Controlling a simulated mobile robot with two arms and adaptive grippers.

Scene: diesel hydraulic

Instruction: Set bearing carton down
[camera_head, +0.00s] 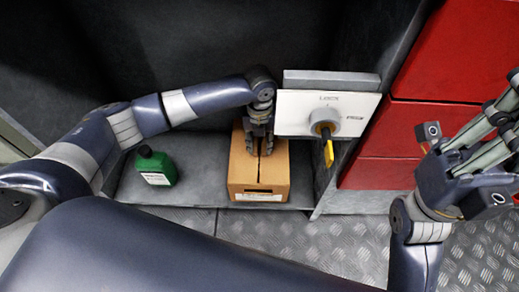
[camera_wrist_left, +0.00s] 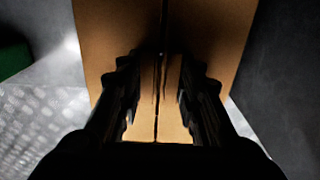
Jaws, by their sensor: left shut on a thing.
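The bearing carton (camera_head: 258,178) is a brown cardboard box with a label on its front, on the grey shelf floor. Whether it rests fully on the floor cannot be told. My left gripper (camera_head: 259,143) is at its top, fingers pointing down and shut on it. In the left wrist view the carton (camera_wrist_left: 205,35) fills the middle, its dark seam running between the fingers of my left gripper (camera_wrist_left: 160,80). The exact finger contact is dark there. My right gripper (camera_head: 485,135) is at the right edge, away from the carton, its fingers partly cut off.
A green bottle (camera_head: 155,167) stands left of the carton on the shelf floor (camera_head: 205,170). Red drawers (camera_head: 420,110) stand farther right. Metal tread-plate floor (camera_head: 330,245) lies in front.

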